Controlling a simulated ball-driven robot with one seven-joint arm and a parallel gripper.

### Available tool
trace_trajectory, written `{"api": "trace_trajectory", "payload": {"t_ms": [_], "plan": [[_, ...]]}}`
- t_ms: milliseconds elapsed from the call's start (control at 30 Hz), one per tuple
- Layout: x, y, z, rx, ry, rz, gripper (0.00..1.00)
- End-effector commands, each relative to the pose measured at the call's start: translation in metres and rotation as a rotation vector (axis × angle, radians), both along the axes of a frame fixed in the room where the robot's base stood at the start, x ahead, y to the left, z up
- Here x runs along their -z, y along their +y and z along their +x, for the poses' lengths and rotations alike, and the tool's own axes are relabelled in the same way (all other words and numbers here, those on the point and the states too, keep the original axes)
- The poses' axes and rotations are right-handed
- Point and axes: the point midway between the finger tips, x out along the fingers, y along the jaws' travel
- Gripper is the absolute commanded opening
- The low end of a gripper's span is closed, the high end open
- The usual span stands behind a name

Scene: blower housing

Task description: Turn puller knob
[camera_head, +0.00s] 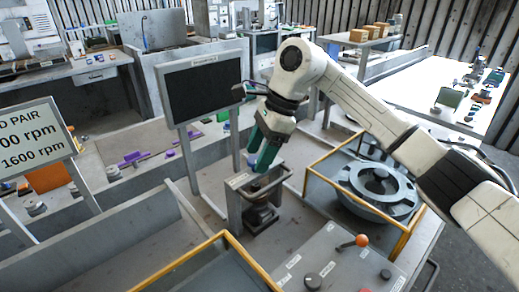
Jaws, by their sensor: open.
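My white arm reaches in from the right. My gripper (260,160), with teal fingers, points down and is open above a grey upright frame. This frame looks like the puller (232,207). A small dark, round top at the frame's upper plate may be the puller knob (256,187); it is small and partly unclear. The fingertips appear just above and behind it, and I cannot tell whether they touch it. Below, inside the frame, sits a dark cylindrical part (260,216).
A round grey blower housing (377,190) stands on the right behind yellow rails (320,160). A panel with an orange-ball lever (361,241) and a black knob (313,281) is in front. A dark screen (204,88) stands behind the frame. A grey bin (100,235) is at left.

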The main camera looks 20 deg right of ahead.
Motion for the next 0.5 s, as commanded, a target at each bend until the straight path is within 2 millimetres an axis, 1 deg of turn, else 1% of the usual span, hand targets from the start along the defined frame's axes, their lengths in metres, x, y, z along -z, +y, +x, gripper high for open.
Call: {"api": "trace_trajectory", "payload": {"t_ms": [233, 267, 500], "plan": [[0.0008, 0.0003, 0.0, -0.001, 0.0, -0.001, 0.67], [0.0008, 0.0003, 0.0, 0.0, 0.0, -0.001, 0.65], [0.0006, 0.0001, 0.0, 0.0, 0.0, -0.001, 0.42]]}}
